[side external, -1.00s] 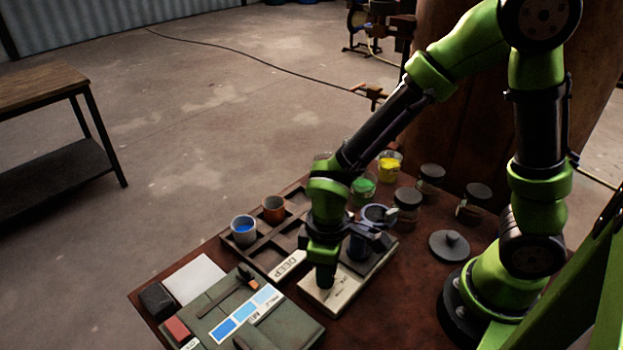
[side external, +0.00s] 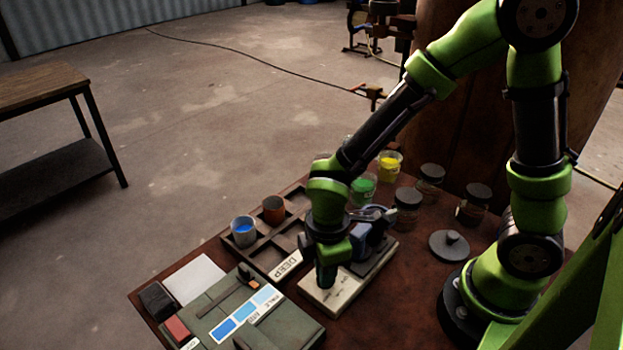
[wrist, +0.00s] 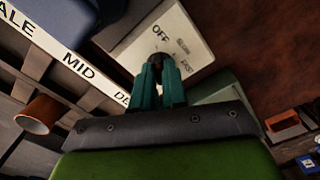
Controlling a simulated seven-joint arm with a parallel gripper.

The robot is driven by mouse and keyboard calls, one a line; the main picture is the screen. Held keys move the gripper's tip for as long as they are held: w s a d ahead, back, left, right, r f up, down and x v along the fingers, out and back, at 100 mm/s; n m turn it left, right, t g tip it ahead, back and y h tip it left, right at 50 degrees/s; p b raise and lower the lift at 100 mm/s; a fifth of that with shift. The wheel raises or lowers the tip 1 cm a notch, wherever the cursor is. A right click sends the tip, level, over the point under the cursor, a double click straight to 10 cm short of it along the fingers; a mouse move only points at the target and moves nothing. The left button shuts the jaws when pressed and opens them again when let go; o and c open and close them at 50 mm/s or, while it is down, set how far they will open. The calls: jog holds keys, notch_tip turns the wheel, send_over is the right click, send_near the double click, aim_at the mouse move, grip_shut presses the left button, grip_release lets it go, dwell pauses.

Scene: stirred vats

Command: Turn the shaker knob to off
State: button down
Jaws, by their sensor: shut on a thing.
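The shaker is a pale box (side external: 345,290) at the front of the table, with a dark platform behind its panel. In the wrist view its panel (wrist: 190,28) reads OFF, SLOW and FAST. The small dark knob (wrist: 154,60) sits just below the OFF mark in that picture. My gripper (wrist: 158,80) points down at the panel with its teal fingers closed around the knob. It also shows in the side view (side external: 326,284), where it hides the knob. The fingers cover part of the knob, so I cannot tell exactly where it points.
A compartment tray (side external: 262,253) holds a blue-filled cup (side external: 243,232) and an orange-brown cup (side external: 273,209). A grey-green case with a blue shade card (side external: 245,312) lies at front left. Jars with green (side external: 362,190) and yellow (side external: 390,166) contents and dark-lidded jars stand behind.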

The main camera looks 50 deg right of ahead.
dwell(0.3)
jog(key=c, duration=1.2)
grip_release()
jog(key=shift+o, duration=0.2)
jog(key=shift+r, duration=0.1)
notch_tip(320, 180, up, 17)
jog(key=s+d+r+m+t+y, duration=0.1)
jog(key=d+m+t, duration=0.2)
jog(key=d+m, duration=0.2)
jog(key=s+d+r+m+t+y, duration=0.1)
jog(key=d+m+t, duration=0.3)
jog(key=m, duration=0.7)
jog(key=shift+s+d+r, duration=0.25)
jog(key=shift+d+r, duration=0.55)
jog(key=shift+d, duration=0.25)
